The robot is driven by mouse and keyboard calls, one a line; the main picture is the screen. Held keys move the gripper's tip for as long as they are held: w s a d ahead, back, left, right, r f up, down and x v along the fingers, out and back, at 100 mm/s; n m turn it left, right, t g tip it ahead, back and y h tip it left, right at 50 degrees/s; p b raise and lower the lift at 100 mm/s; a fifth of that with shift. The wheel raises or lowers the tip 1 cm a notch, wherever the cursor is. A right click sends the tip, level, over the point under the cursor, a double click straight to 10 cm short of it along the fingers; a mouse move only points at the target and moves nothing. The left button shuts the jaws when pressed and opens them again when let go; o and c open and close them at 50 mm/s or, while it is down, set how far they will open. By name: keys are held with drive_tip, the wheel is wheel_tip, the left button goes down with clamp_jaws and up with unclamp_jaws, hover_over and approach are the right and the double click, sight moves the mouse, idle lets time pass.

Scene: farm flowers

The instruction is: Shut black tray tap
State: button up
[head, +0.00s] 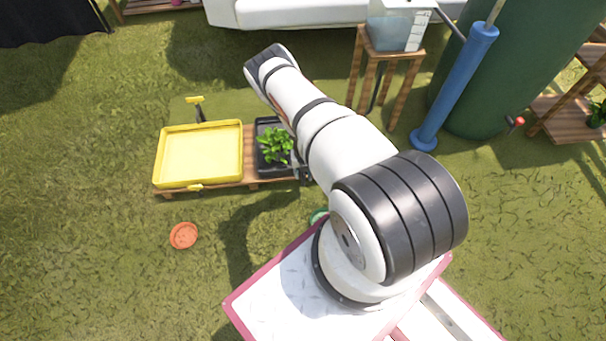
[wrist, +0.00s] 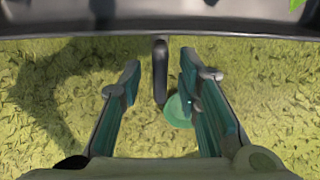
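The black tray (head: 258,132) stands right of the yellow tray and holds a leafy green plant (head: 275,146). My arm covers its right side in the head view. In the wrist view the dark wall of the black tray (wrist: 60,22) crosses the top. A slim black lever (wrist: 160,72), apparently the tap's handle, sticks out from below that wall. My gripper (wrist: 160,64) is open, with one finger on each side of the lever and a gap visible on both sides. My gripper is largely hidden behind my arm in the head view.
A yellow tray (head: 200,124) with yellow taps stands at the left on the low wooden bench (head: 250,172). An orange disc (head: 183,235) and a green disc (wrist: 178,110) lie on the grass. A wooden stool (head: 390,58), a blue pump (head: 455,88) and a green tank (head: 500,85) stand at the right.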

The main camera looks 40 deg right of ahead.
clamp_jaws()
drive_tip(key=shift+m+b, duration=0.3)
drive_tip(key=shift+b, duration=0.1)
drive_tip(key=m+b, duration=0.2)
drive_tip(key=b, duration=0.1)
drive_tip(key=shift+f+m, duration=0.15)
drive_tip(key=shift+m, duration=0.15)
drive_tip(key=m+b, duration=0.3)
drive_tip(key=shift+m, duration=0.4)
drive_tip(key=m+b, duration=0.1)
drive_tip(key=m, duration=0.9)
drive_tip(key=shift+m, duration=0.4)
